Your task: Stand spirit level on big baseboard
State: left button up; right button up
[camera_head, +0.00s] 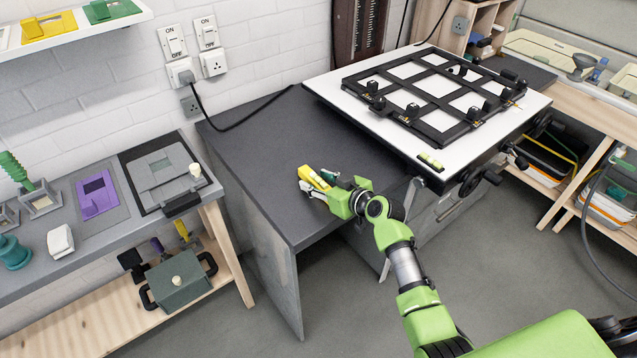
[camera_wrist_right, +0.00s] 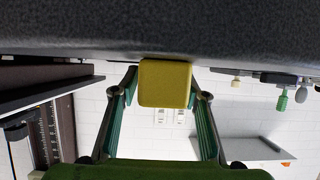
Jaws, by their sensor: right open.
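A yellow bar (camera_head: 313,177), which looks like the spirit level, is on the dark grey counter. My right gripper (camera_head: 317,181) is open, low over the counter, with its fingers on either side of the bar. In the right wrist view the bar's square yellow end (camera_wrist_right: 165,83) shows between the two fingers; whether they touch it I cannot tell. The big white baseboard (camera_head: 326,88) stands right of the counter and higher than its top. A small yellow-green piece (camera_head: 430,161) lies near its front edge. My left gripper is out of view.
A black framed easel (camera_head: 437,122) with knobs covers most of the baseboard. Hand wheels (camera_head: 470,183) stick out at its front. A black cable (camera_head: 243,130) runs over the counter's back. The counter's left part is clear. A side bench (camera_head: 65,230) holds several tools.

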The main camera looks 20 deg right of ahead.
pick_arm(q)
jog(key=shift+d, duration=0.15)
pick_arm(e)
jog(key=shift+w+f, duration=0.1)
jog(key=shift+w, duration=0.05)
grip_shut()
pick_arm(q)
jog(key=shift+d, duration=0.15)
